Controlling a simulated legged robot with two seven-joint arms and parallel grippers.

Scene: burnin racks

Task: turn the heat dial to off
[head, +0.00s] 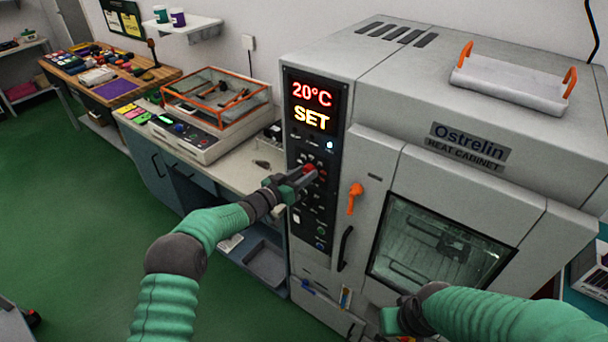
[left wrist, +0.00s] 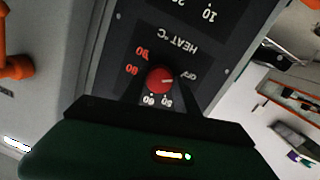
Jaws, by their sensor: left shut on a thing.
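The heat cabinet (head: 370,100) has a black control panel (head: 318,215) whose display reads 20°C SET. My left gripper (head: 304,174) reaches the panel and is shut on the red heat dial (head: 311,168). In the left wrist view the red dial (left wrist: 160,80) sits between the dark fingers. Its panel print is upside down there: HEAT °C, an OFF mark (left wrist: 188,75) and numbers around the dial. A small pale mark on the dial appears to face the OFF side. My right gripper (head: 393,320) is low in front of the cabinet; its fingers are not clear.
An orange handle (head: 355,198) and a black door handle (head: 345,248) are right of the panel. The cabinet window (head: 440,245) is shut. A bench with an orange-framed clear case (head: 215,95) stands at left. Green floor (head: 70,220) is open at left.

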